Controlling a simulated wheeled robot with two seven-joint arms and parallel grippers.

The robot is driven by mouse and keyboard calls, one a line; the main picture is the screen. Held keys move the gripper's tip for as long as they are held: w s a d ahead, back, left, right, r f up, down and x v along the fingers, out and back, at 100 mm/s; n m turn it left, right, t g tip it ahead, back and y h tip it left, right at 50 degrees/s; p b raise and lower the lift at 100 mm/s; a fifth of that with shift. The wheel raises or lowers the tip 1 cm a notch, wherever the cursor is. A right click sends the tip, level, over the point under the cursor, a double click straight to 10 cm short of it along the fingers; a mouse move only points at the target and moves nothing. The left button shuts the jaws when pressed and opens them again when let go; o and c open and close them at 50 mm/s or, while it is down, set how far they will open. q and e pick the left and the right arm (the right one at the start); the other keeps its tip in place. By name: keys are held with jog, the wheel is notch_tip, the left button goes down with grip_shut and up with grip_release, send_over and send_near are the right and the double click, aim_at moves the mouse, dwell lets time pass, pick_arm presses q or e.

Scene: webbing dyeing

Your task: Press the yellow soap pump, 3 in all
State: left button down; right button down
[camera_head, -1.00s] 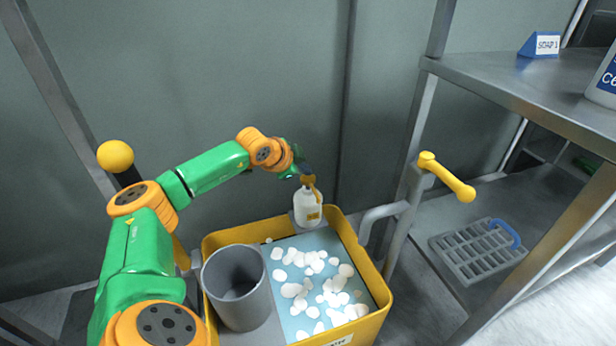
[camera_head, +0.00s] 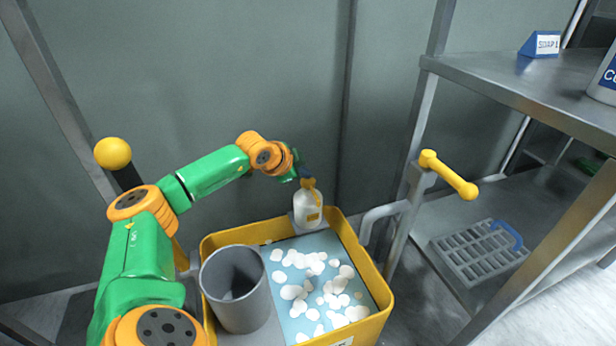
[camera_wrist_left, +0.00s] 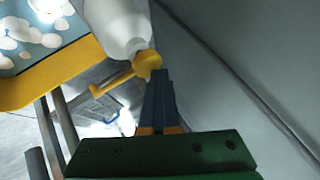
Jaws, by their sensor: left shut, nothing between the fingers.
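The soap pump is a white bottle (camera_head: 307,210) with a yellow pump head (camera_head: 309,184), upright at the back corner of the yellow tub. In the left wrist view the white bottle (camera_wrist_left: 117,24) and the yellow pump head (camera_wrist_left: 147,64) are close ahead. My left gripper (camera_head: 305,172) is at the pump head from above in the head view. In the left wrist view its fingers (camera_wrist_left: 160,73) are shut and empty, with their tips right beside the yellow head. I cannot tell whether they touch it. My right gripper is out of view.
The yellow tub (camera_head: 384,308) holds a blue surface with white foam blobs and a grey cylinder (camera_head: 236,292). A pipe with a yellow crank handle (camera_head: 450,177) stands right of it. A metal shelf (camera_head: 500,82) is farther right, above a grey rack (camera_head: 480,254).

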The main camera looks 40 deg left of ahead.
aim_at(304, 182)
pick_arm(q)
jog(key=shift+f, duration=0.1)
jog(key=shift+r+p, duration=1.05)
jog(key=shift+r, duration=0.2)
notch_tip(304, 182, up, 5)
jog(key=p, duration=0.3)
jog(key=shift+p, duration=0.4)
dwell(1.9)
